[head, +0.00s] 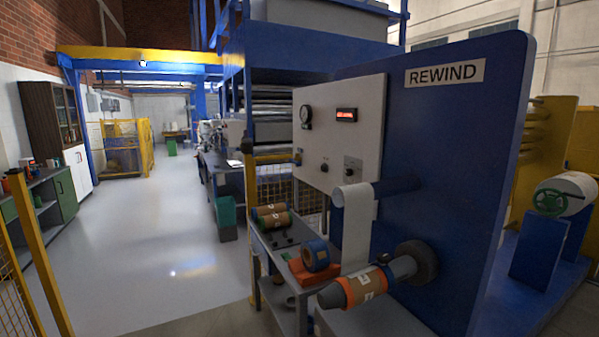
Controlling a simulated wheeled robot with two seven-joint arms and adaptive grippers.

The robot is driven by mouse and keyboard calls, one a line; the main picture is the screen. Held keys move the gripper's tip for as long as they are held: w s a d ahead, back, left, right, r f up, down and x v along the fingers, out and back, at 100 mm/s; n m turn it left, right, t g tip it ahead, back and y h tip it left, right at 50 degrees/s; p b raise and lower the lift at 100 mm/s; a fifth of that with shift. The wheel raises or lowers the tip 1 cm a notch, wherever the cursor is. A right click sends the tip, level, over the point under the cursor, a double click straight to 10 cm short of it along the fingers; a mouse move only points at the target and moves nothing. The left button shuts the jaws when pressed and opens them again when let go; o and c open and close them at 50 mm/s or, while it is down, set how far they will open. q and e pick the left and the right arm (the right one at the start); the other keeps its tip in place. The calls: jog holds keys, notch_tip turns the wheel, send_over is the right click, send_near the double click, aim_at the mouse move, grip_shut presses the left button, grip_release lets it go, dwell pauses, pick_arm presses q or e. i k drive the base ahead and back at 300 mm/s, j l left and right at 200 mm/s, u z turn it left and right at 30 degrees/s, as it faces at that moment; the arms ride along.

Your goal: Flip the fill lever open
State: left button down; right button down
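Neither of my grippers is in the head view. A blue rewind stand (455,150) with a "REWIND" label (444,74) stands at the right. A grey shaft (334,295) sticks out of its dark round hub (419,262) and carries a brown core (366,283) with orange bands. A small dark part (383,258) sits on top near the hub; I cannot tell whether it is the fill lever or how it is set. The white control panel (340,130) has a round gauge (306,117), a lit red display (347,115) and small dark controls (349,173).
White film (356,230) hangs from an upper roller. A yellow post (38,255) stands at the near left. The floor (150,240) is clear at the left and middle.

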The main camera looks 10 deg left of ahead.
aim_at(298, 163)
jog(key=i+j+z, duration=0.2)
jog(key=i+j, duration=0.2)
jog(key=j, duration=0.2)
jog(key=i+j+z, duration=0.1)
jog(key=j, duration=0.2)
jog(key=i+j+z, duration=0.15)
jog(key=j, duration=0.2)
jog(key=i+j+z, duration=0.1)
jog(key=j, duration=0.25)
jog(key=i+j+z, duration=0.1)
jog(key=i+j, duration=0.15)
jog(key=i+j+z, duration=0.1)
jog(key=j, duration=0.4)
jog(key=i+j+z, duration=0.1)
jog(key=j, duration=0.25)
